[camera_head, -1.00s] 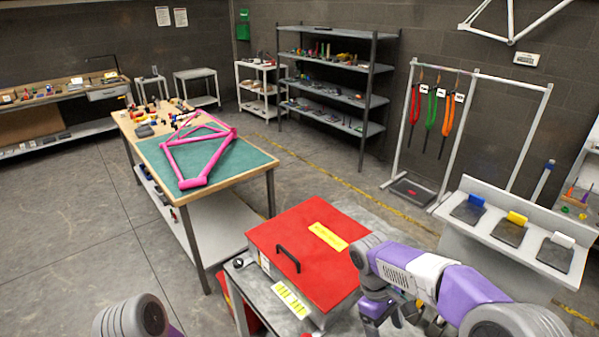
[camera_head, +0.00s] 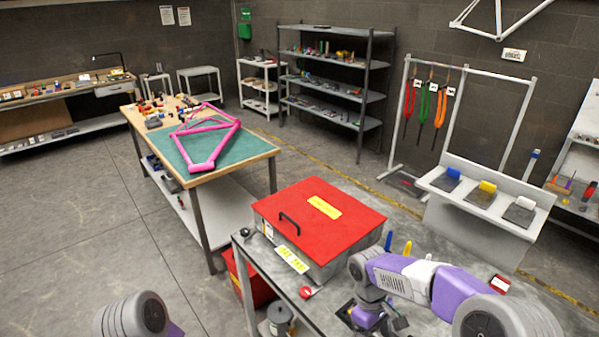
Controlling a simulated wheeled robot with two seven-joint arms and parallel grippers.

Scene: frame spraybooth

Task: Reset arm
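My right arm comes in from the lower right, bent at a grey and purple joint in front of the red-lidded box (camera_head: 320,222). Its lower end, with the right gripper (camera_head: 385,322), points down over the grey bench near the bottom edge. The fingers are too small and partly hidden, so I cannot tell if they are open or shut. Of my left arm only a grey rounded joint shows at the lower left. The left gripper is out of view. I see nothing clearly held.
The box stands shut on a grey metal bench (camera_head: 262,268). A pink bike frame (camera_head: 207,140) lies on the green-matted table (camera_head: 240,155) to the left. A rack (camera_head: 448,105) of hanging coloured straps and a white stand (camera_head: 470,225) are at right. Open floor lies left.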

